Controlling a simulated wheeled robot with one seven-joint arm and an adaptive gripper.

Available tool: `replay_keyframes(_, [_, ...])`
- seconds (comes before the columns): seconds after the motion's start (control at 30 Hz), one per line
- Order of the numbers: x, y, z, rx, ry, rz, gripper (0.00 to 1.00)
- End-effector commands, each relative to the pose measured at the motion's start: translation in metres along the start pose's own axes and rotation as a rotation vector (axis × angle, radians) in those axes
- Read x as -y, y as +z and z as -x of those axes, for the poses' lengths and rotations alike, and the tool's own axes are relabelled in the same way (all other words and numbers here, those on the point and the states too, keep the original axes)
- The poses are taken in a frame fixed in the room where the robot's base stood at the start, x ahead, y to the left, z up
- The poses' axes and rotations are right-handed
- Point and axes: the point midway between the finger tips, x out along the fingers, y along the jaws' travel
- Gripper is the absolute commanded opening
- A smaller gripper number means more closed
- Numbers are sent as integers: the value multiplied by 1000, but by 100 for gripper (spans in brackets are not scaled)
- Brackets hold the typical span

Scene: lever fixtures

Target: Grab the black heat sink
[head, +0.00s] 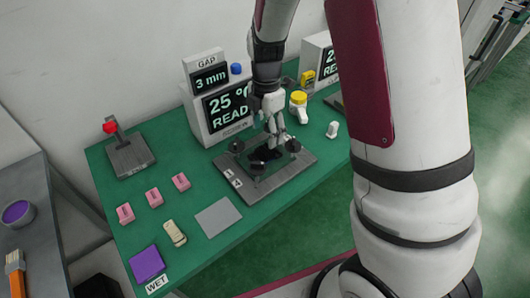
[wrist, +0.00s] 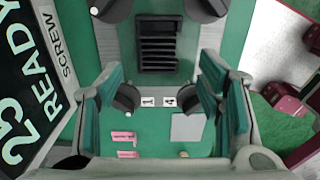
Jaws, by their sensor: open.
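The black heat sink (head: 264,154) lies on the grey fixture plate (head: 290,180), among several round black knobs (head: 257,168). In the wrist view the heat sink (wrist: 157,48) shows its parallel fins and sits at the upper middle. My gripper (head: 272,132) is above the plate, pointing down close over the heat sink. In the wrist view my gripper (wrist: 163,97) is open, with green-padded fingers spread left and right. Nothing is between the pads; the heat sink shows above the gap between them. The gripper partly hides the heat sink in the head view.
A display box (head: 224,108) reading "25" and "READY" stands behind the plate. A red-knobbed lever (head: 111,128), pink blocks (head: 154,197), a grey pad (head: 218,217) and a purple pad (head: 147,263) are to the left. A yellow-topped item (head: 298,99) and a white piece (head: 332,130) stand right.

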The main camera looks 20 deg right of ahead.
Motion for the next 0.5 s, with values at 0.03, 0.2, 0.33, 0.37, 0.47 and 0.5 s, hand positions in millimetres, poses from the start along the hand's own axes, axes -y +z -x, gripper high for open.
replay_keyframes(0.03, [1,0,-7,0,-3,0,61])
replay_keyframes(0.2, [0,0,-18,0,-1,-1,61])
replay_keyframes(0.33, [1,-2,-29,0,-4,0,61])
replay_keyframes(0.37, [1,-2,-34,0,-5,0,61])
replay_keyframes(0.47, [0,-2,-48,1,-5,0,61])
replay_keyframes(0.5, [0,-2,-54,1,-4,-1,61])
